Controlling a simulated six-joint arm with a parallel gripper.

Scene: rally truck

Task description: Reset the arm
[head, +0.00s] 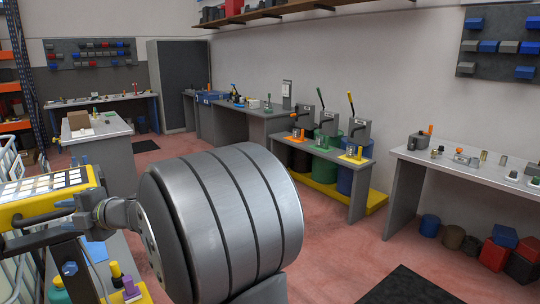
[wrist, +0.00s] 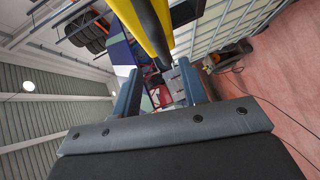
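My gripper (wrist: 160,78) shows in the wrist view as two blue-grey fingers standing well apart on a dark palm bar. It is open, and I see nothing held between the fingers. The wrist camera looks out past the fingers toward the ceiling, a pale grid-like rack and the red floor. A yellow and black bar (wrist: 147,28) runs in from the top, near the fingers; I cannot tell whether it touches them. In the head view I cannot make out the gripper's fingers, and a large close grey shape blocks the lower middle.
A workbench (head: 420,160) with small parts stands at the right. A lower bench (head: 340,166) holds several lever presses by the wall. A grey table (head: 100,131) carries a cardboard box (head: 78,120). Open red floor (head: 335,255) lies between, with a black mat (head: 402,287).

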